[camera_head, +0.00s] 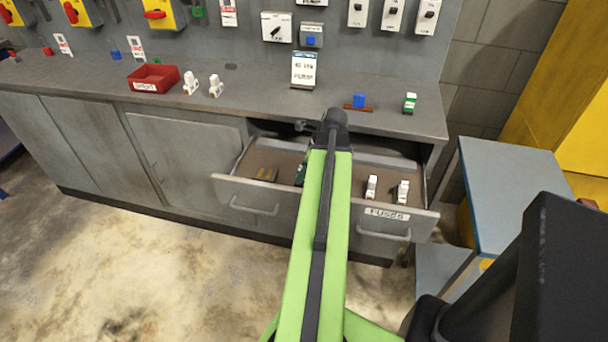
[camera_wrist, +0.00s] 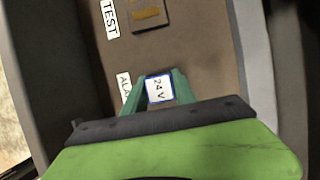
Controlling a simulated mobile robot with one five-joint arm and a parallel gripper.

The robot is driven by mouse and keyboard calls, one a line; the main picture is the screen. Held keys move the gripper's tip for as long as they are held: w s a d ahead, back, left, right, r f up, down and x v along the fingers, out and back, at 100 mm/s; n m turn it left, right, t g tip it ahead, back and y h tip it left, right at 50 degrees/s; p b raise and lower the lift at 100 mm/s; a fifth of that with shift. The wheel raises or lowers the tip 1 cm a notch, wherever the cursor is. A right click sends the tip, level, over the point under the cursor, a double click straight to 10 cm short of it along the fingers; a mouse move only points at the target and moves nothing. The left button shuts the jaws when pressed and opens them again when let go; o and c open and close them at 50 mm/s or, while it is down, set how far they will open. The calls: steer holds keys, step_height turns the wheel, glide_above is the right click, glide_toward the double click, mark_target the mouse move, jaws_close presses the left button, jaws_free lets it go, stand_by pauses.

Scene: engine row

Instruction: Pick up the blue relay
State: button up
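A relay with a blue-edged white top marked "24 V" (camera_wrist: 159,88) is in the wrist view, over the brown drawer floor beside a label partly reading "ALA". The dark green fingers of my gripper (camera_wrist: 160,92) stand on both sides of it, very close or touching; I cannot tell whether they press on it. In the head view my green arm hides this relay, and only a bit of my gripper (camera_head: 300,174) shows over the open left drawer (camera_head: 240,184). Another blue block (camera_head: 359,100) stands on a red-brown base on the counter.
A brown block (camera_wrist: 149,13) lies near a "TEST" label in the drawer. The right drawer (camera_head: 390,212), labelled "FUSES", is open with two white pieces. A red bin (camera_head: 153,79), white pieces (camera_head: 203,86) and a green block (camera_head: 409,102) stand on the counter. A blue-grey cart (camera_head: 505,195) stands right.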

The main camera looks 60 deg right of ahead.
jaws_close()
steer(key=shift+r, duration=0.1)
steer(key=shift+r+p, duration=0.25)
steer(key=shift+p, duration=0.15)
steer(key=p+v, duration=0.4)
steer(key=shift+w+r+p, duration=0.3)
steer(key=shift+r+p, duration=0.05)
steer(key=shift+r, duration=0.1)
steer(key=s+d+r+p, duration=0.1)
steer(key=s+r+p, duration=0.1)
steer(key=s, duration=0.1)
steer(key=s+d+r+p, duration=0.1)
steer(key=s, duration=0.2)
steer(key=s+d+r+p, duration=0.2)
steer(key=s, duration=0.1)
steer(key=shift+s+d+r+p, duration=0.1)
steer(key=shift+s+r+p, duration=0.25)
steer(key=shift+s, duration=0.05)
